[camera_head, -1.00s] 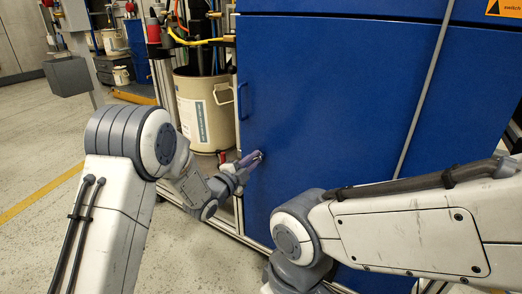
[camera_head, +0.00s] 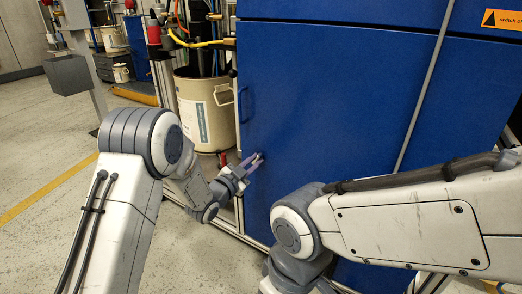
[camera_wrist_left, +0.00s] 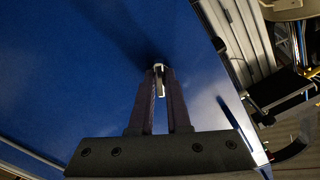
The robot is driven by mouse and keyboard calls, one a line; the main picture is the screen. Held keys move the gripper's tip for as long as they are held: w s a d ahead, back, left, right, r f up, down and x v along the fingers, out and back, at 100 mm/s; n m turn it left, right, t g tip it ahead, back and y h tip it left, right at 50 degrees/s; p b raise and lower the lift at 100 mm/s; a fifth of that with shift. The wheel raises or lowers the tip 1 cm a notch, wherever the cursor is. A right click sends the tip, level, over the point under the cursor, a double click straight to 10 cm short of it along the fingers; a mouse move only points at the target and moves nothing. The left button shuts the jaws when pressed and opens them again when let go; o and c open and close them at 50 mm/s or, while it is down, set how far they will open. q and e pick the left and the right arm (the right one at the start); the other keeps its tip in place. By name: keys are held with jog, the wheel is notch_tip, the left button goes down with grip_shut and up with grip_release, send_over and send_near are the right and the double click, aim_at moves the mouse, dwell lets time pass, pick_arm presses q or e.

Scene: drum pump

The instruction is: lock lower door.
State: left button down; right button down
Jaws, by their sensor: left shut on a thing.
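The blue lower door (camera_head: 320,100) fills the middle of the head view and looks shut, with a blue handle (camera_head: 243,104) at its left edge. My left gripper (camera_head: 257,159) is at the door's left side, below the handle. In the left wrist view its two dark fingers (camera_wrist_left: 159,75) close at their tips on a small silver key-like piece (camera_wrist_left: 160,83) at the blue door face (camera_wrist_left: 80,70). The fingers partly hide this piece, and I cannot tell its exact shape. My right arm crosses the lower right; its gripper is out of view.
A beige drum (camera_head: 203,110) stands left of the cabinet. Metal frame posts (camera_head: 167,90) rise beside it. A grey hose or rod (camera_head: 420,95) runs down the cabinet's front on the right. The floor (camera_head: 45,165) at left is open.

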pick_arm(q)
jog(key=shift+n, duration=0.4)
